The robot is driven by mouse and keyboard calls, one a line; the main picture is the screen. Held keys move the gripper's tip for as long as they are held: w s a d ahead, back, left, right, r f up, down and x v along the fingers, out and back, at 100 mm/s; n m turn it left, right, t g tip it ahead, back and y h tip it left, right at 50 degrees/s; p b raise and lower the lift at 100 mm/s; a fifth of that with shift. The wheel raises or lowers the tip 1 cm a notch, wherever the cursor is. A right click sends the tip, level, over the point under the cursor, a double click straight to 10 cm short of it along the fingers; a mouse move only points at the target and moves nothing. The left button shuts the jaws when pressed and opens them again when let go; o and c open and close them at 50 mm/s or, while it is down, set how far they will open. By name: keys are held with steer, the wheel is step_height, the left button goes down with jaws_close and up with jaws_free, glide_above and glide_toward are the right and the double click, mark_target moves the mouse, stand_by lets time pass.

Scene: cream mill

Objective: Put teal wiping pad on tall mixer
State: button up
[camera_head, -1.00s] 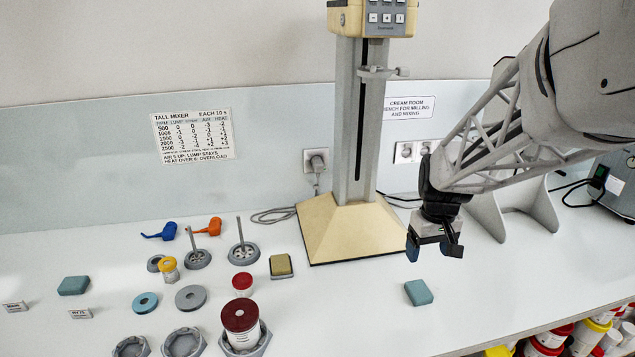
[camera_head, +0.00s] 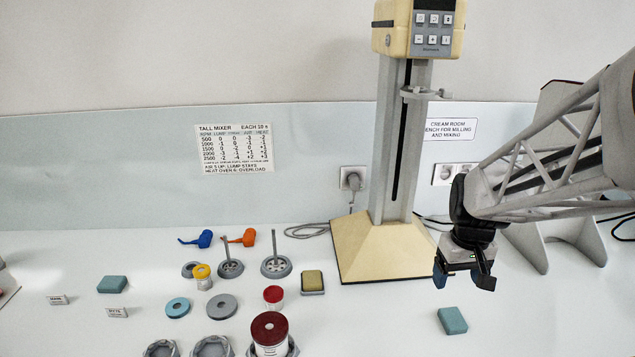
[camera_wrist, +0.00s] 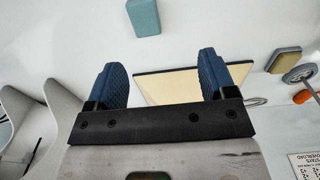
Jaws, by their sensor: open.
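A teal pad (camera_head: 453,320) lies flat on the white bench, front right of the mixer. It also shows at the top of the wrist view (camera_wrist: 144,16), beyond my fingertips. A second teal pad (camera_head: 112,284) lies at the left of the bench. The tall mixer (camera_head: 391,150) stands at the back, with a cream sloped base (camera_head: 375,252) and a cream control head. Part of its base shows between my fingers in the wrist view (camera_wrist: 180,86). My gripper (camera_head: 464,276) is open and empty, in the air above the right teal pad and right of the mixer base.
A yellow-topped pad (camera_head: 312,281) lies left of the mixer base. Stirrers, rings, an orange funnel-like piece (camera_head: 240,237), a red-lidded jar (camera_head: 273,296) and a larger dark-red-lidded jar (camera_head: 269,328) crowd the left half. Bench around the right teal pad is clear.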

steer(key=s+a+r+t, duration=0.1)
steer(key=s+a+r, duration=0.2)
steer(key=s+a, duration=0.4)
steer(key=s+a+r+t, duration=0.1)
steer(key=s+a+r, duration=0.2)
steer(key=s+a, duration=0.4)
steer(key=shift+s+a+r, duration=0.15)
steer(key=shift+s+a, duration=0.05)
steer(key=shift+s, duration=0.4)
